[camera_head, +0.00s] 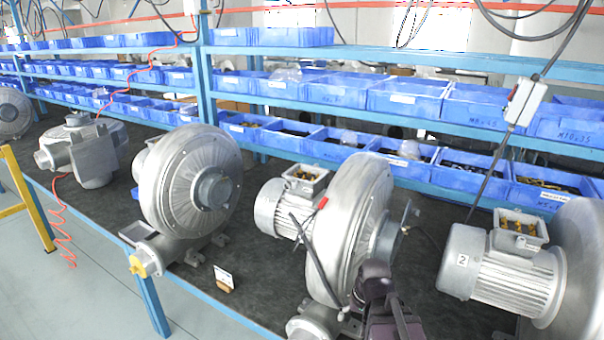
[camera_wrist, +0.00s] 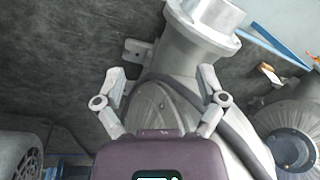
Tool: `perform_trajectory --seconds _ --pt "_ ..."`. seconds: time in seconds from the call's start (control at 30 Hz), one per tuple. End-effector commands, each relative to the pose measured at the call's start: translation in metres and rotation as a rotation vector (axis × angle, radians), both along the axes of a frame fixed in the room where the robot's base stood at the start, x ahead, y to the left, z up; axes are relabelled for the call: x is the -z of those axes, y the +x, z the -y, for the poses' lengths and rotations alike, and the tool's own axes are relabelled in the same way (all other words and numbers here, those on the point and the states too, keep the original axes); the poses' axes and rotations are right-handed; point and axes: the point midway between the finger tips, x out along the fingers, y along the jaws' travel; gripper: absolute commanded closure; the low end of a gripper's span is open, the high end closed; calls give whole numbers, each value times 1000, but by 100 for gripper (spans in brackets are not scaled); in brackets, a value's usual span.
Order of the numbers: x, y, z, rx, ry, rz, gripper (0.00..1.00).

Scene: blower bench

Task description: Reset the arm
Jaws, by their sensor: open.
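My gripper (camera_wrist: 161,78) shows in the wrist view with its two grey fingers spread apart and nothing held between them. Its fingers lie in front of a silver blower (camera_wrist: 172,108), whose outlet flange (camera_wrist: 208,18) is beyond the right finger. I cannot tell whether the fingers touch the blower. In the head view my dark purple arm end (camera_head: 382,300) is at the lower middle, in front of the middle blower (camera_head: 345,225). The fingertips cannot be made out there.
Other blowers stand on the dark bench top (camera_head: 270,262), one at left (camera_head: 190,180) and one at right (camera_head: 505,275). A small card (camera_head: 224,277) stands near the front edge. Shelves of blue bins (camera_head: 405,100) line the back. Cables hang overhead, and a grey switch box (camera_head: 526,102) hangs at right.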

Motion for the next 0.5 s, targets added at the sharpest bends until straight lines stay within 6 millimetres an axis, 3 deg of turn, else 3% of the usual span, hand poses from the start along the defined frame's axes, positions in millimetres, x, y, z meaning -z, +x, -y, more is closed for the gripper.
perform_trajectory --seconds 0.2,0.5 --pt "3 -20 -8 -117 -124 -74 10" --pt "3 -23 -8 -140 -153 -90 10"
